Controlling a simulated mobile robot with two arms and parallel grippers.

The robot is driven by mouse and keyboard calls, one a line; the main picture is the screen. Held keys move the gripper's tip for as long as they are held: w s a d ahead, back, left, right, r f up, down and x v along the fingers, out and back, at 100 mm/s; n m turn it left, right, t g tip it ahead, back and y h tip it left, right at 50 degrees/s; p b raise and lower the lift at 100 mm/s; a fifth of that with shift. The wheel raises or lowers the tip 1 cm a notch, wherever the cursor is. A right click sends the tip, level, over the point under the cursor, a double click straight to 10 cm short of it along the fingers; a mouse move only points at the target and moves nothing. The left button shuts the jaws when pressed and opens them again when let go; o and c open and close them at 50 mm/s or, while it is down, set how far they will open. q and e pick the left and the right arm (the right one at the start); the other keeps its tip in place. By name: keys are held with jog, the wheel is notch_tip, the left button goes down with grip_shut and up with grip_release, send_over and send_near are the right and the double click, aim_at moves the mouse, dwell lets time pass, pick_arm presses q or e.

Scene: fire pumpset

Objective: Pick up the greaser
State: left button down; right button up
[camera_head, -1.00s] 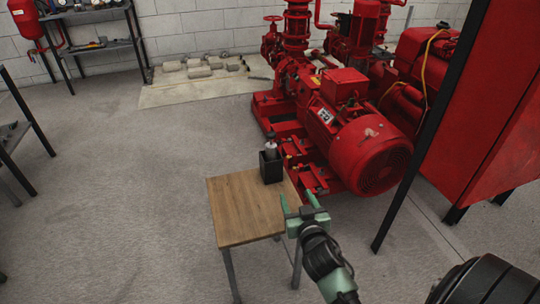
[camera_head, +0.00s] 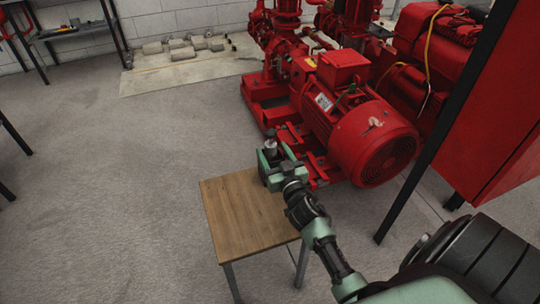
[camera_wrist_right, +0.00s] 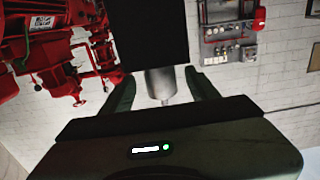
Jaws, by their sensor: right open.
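The greaser (camera_head: 270,146) is a small silver cylinder with a dark top, at the far corner of the small wooden table (camera_head: 235,215). In the right wrist view its silver body (camera_wrist_right: 160,84) sticks out of a black box-shaped holder (camera_wrist_right: 150,35). My right gripper (camera_head: 275,155) is open, with its green fingers on either side of the greaser. In the wrist view a gap shows between the greaser and each finger (camera_wrist_right: 160,90). The gripper mostly hides the holder in the head view. My left gripper is not in view.
A red pump set with a large motor (camera_head: 375,145) stands just behind and right of the table. A red cabinet on black legs (camera_head: 490,130) is at the right. The table's near part and the floor at left (camera_head: 120,190) are clear.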

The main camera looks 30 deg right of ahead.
aim_at(268, 142)
jog(key=x, duration=0.4)
jog(key=shift+r, duration=0.3)
jog(key=shift+w+d, duration=0.1)
jog(key=shift+w, duration=0.35)
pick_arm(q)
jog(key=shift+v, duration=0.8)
pick_arm(e)
jog(key=shift+r, duration=0.1)
grip_shut()
